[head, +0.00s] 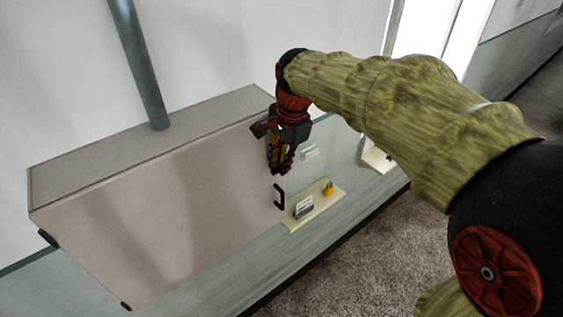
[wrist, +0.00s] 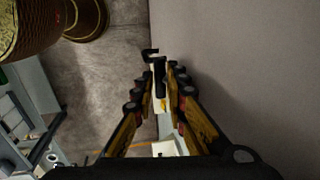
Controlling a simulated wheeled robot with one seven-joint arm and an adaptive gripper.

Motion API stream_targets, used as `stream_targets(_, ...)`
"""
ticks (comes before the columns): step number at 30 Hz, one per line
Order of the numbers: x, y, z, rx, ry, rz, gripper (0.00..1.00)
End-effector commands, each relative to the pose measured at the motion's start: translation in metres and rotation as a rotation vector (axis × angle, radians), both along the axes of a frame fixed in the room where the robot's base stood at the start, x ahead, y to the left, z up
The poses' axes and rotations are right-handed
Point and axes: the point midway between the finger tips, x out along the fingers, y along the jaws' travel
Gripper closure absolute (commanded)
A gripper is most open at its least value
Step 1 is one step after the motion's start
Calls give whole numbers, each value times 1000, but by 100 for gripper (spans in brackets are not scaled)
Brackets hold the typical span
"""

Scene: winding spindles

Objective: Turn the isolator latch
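A large beige cabinet (head: 150,205) hangs on the wall, with a black bracket-shaped handle (head: 279,196) near the right edge of its front. My gripper (head: 281,168) is at the cabinet's upper right, just above that handle, pointing down along the front. In the wrist view my gripper (wrist: 159,88) has its two fingers apart. A dark upright bar (wrist: 160,77), possibly the isolator latch, shows between the fingertips; I cannot tell whether they touch it. The black handle (wrist: 150,54) shows just beyond it. In the head view my gripper hides the bar.
A pale shelf (head: 314,207) on the wall right of the cabinet holds a yellow padlock (head: 328,188) and a small grey-white item (head: 304,207). A grey pipe (head: 140,65) rises from the cabinet top. The carpeted floor on the right is clear.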

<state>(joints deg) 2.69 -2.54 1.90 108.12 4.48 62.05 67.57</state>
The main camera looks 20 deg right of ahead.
Motion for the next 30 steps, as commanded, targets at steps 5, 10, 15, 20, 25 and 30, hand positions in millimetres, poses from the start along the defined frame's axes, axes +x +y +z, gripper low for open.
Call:
stream_targets(5,0,0,0,0,0,0,98)
stream_targets(10,0,0,0,0,0,0,100)
stream_targets(15,0,0,0,-1,0,0,100)
stream_targets(20,0,1,0,-19,-7,1,100)
stream_targets(25,-1,3,-2,-81,-28,4,100)
stream_targets(30,-2,8,-5,-192,-67,7,100)
